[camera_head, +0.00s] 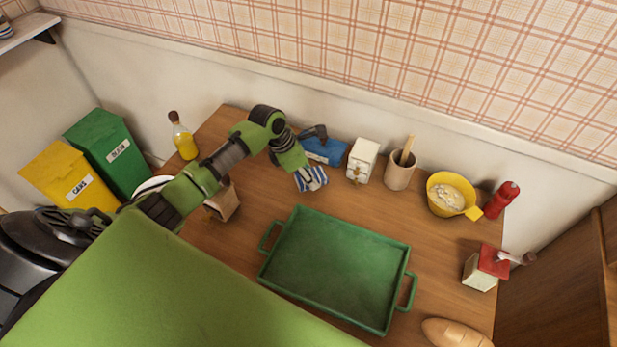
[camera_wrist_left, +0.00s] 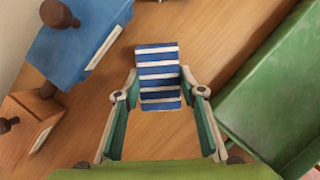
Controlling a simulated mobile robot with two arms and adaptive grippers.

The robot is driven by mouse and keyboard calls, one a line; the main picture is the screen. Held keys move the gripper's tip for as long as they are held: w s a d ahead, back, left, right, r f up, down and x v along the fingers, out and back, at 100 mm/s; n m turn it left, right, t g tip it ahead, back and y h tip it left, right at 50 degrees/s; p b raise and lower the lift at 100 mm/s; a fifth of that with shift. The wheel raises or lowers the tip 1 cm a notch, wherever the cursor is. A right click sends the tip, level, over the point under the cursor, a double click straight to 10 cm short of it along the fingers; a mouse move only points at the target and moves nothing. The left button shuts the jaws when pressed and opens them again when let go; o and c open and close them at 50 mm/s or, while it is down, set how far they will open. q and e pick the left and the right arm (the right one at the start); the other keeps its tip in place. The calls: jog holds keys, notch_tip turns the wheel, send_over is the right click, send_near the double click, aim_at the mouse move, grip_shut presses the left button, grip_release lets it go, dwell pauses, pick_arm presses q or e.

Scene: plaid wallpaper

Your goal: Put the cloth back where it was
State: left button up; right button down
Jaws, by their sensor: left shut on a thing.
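The cloth (camera_head: 314,178) has blue and white stripes. It lies at or just above the wooden table, left of the white carton and behind the green tray. My left gripper (camera_head: 306,180) reaches over the table and is shut on it. In the left wrist view, the cloth (camera_wrist_left: 158,70) shows folded into a narrow strip between the two fingertips of my left gripper (camera_wrist_left: 160,95). Whether it touches the wood is hard to tell. My right gripper is not in view.
A green tray (camera_head: 334,214) takes up the table's middle front. A blue box (camera_head: 328,151) stands just behind the cloth, with a white carton (camera_head: 362,160), utensil crock (camera_head: 399,173) and yellow bowl (camera_head: 437,201) to the right. Bare wood surrounds the cloth.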

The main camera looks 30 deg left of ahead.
pick_arm(q)
jog(key=shift+f, duration=0.85)
jog(key=shift+f, duration=0.1)
jog(key=o, duration=1)
jog(key=v, duration=1.2)
